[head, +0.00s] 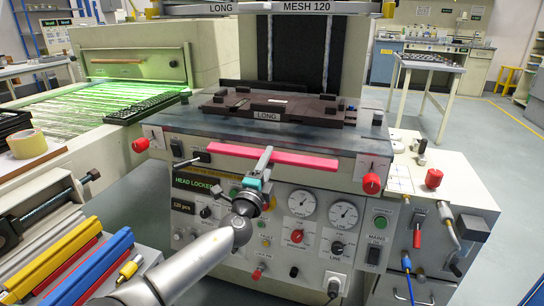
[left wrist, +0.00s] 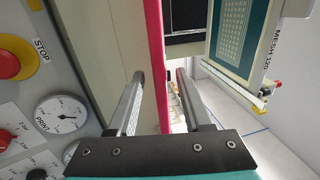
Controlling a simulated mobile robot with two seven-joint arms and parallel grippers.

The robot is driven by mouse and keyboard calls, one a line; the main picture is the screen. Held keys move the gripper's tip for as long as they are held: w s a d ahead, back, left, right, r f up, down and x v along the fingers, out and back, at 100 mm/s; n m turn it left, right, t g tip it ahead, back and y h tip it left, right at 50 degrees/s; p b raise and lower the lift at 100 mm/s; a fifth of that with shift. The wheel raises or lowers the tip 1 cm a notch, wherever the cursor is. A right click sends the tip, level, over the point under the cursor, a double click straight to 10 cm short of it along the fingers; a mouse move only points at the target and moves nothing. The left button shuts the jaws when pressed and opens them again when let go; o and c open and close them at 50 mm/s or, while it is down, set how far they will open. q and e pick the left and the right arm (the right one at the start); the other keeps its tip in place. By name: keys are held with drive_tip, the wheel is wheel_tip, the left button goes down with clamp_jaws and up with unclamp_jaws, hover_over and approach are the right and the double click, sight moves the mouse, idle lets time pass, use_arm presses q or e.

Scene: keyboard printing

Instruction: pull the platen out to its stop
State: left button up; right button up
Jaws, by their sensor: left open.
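The platen (head: 268,108) is a dark brown plate with raised blocks and a LONG label. It lies on the printing machine's bed, under the raised screen head. A long red bar (head: 310,160) runs along the machine's front below the platen; it also shows in the left wrist view (left wrist: 156,60). My left gripper (head: 266,154) is at the bar's middle, its fingers crossing it in the head view. In the left wrist view the open fingers (left wrist: 160,80) lie on either side of the bar, with gaps; contact is not visible. My right gripper is out of view.
Below the bar is the control panel with gauges (head: 343,214) and knobs. Red buttons (head: 371,184) stick out at the machine's front corners. A green-lit conveyor (head: 75,105) is at left, and colored squeegee bars (head: 50,258) lie at front left. Open floor is at right.

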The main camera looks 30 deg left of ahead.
use_arm(q)
drive_tip(key=shift+x, duration=1)
drive_tip(key=shift+w+a+r+b, duration=0.15)
drive_tip(key=shift+w+b, duration=0.2)
drive_tip(key=shift+w, duration=0.3)
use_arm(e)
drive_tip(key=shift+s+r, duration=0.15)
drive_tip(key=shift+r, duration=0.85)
use_arm(q)
drive_tip(key=shift+c, duration=0.3)
drive_tip(key=c, duration=0.6)
clamp_jaws()
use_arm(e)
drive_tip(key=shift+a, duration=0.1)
